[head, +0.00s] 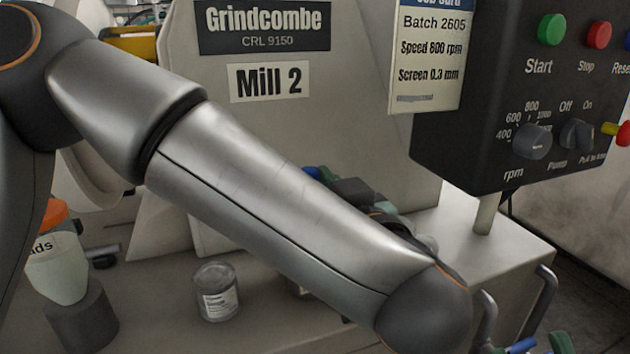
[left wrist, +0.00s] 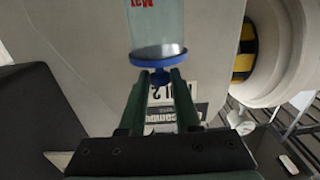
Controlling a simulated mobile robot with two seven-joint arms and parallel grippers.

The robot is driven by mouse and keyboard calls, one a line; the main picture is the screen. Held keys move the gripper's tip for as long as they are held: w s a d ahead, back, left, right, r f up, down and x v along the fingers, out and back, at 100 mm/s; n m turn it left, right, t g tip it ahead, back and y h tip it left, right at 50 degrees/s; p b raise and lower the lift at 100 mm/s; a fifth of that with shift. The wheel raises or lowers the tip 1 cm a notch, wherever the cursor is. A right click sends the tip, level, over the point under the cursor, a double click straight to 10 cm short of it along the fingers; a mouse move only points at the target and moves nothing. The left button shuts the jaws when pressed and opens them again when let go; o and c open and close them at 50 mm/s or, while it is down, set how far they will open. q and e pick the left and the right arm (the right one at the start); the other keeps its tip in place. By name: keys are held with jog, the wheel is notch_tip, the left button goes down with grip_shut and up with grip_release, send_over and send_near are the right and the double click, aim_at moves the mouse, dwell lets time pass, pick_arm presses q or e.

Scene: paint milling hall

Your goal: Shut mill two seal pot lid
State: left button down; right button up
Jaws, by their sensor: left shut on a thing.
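The seal pot (left wrist: 157,25) is a clear vessel with red lettering, upside down in the left wrist view. Its blue lid (left wrist: 142,60) lies across the pot's end, with a small knob facing me. My left gripper (left wrist: 160,78) has its two dark green fingers on either side of the knob, shut on it. The lid is in line with the pot, but I cannot tell whether it sits fully on the rim. In the head view my left forearm hides the pot; only a bit of blue and part of the left gripper (head: 330,178) show behind it. My right gripper is not in view.
The mill's panel (head: 265,120) is marked Mill 2. The control box (head: 485,115) hangs at the right with buttons and knobs.

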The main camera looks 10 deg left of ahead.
pick_arm(q)
jog(key=c, duration=0.6)
grip_release()
jog(key=p+v, duration=0.1)
jog(key=v, duration=1.1)
jog(key=shift+s+d, duration=0.15)
jog(key=shift+s, duration=0.05)
